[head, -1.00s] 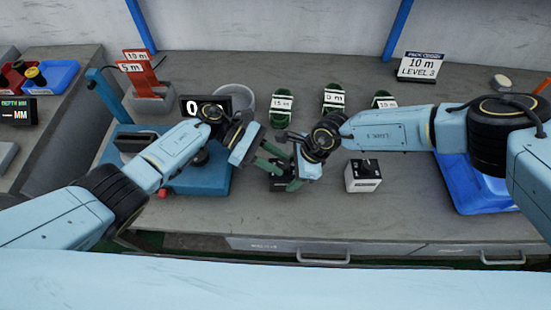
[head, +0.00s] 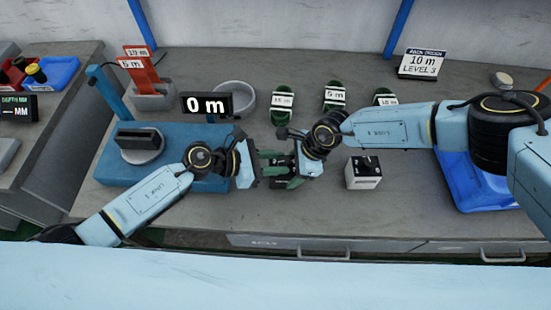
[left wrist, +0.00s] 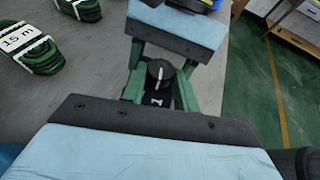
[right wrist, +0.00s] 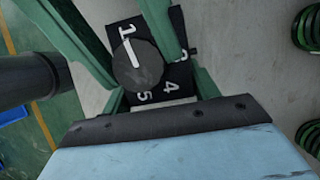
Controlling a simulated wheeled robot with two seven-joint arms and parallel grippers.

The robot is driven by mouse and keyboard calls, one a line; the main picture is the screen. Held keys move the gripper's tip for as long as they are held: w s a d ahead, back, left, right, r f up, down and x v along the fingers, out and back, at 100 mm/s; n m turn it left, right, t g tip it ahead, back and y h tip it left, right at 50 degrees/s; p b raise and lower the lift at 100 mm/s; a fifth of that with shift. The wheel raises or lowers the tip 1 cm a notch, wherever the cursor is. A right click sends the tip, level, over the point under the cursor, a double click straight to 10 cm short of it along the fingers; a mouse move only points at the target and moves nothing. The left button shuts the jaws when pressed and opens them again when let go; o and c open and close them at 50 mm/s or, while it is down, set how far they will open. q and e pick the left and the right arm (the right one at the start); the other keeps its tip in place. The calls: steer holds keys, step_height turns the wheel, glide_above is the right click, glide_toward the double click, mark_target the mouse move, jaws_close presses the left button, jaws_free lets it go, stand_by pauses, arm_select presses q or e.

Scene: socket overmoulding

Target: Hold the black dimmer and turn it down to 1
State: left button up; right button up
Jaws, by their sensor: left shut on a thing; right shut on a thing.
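The black dimmer (head: 281,169) is off the bench between my two grippers, partly covered by their green fingers. In the right wrist view the dimmer (right wrist: 178,86) shows printed 1, 4 and 5, and the white line on its round knob (right wrist: 138,68) points toward the 1. The knob also shows in the left wrist view (left wrist: 160,74). My left gripper (head: 264,166) is shut on the dimmer from the left. My right gripper (head: 291,166) is shut on it from the right. The fingers crowd together, so the exact contact points are hard to see.
A white dimmer box (head: 363,174) stands to the right, beside a blue tray (head: 480,195). Several green cable coils (head: 335,96) lie behind. A blue machine (head: 205,182) and a display (head: 206,105) reading 0 m are at left. The bench front is clear.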

arm_select(q)
steer(key=shift+s+f+n+t+y, duration=0.1)
steer(key=shift+n+t+y, duration=0.1)
steer(key=shift+n+t, duration=0.3)
steer(key=shift+s+f+n+t+y, duration=0.1)
steer(key=shift+n+t+y, duration=0.1)
steer(key=shift+n+t, duration=0.3)
arm_select(e)
steer(key=shift+a, duration=0.1)
arm_select(q)
steer(key=shift+r, duration=0.1)
steer(key=o, duration=1)
steer(key=shift+r, duration=0.1)
steer(key=v, duration=1.2)
steer(key=shift+s, duration=0.15)
steer(key=shift+d, duration=0.1)
arm_select(e)
steer(key=o, duration=1.1)
steer(key=shift+r, duration=0.1)
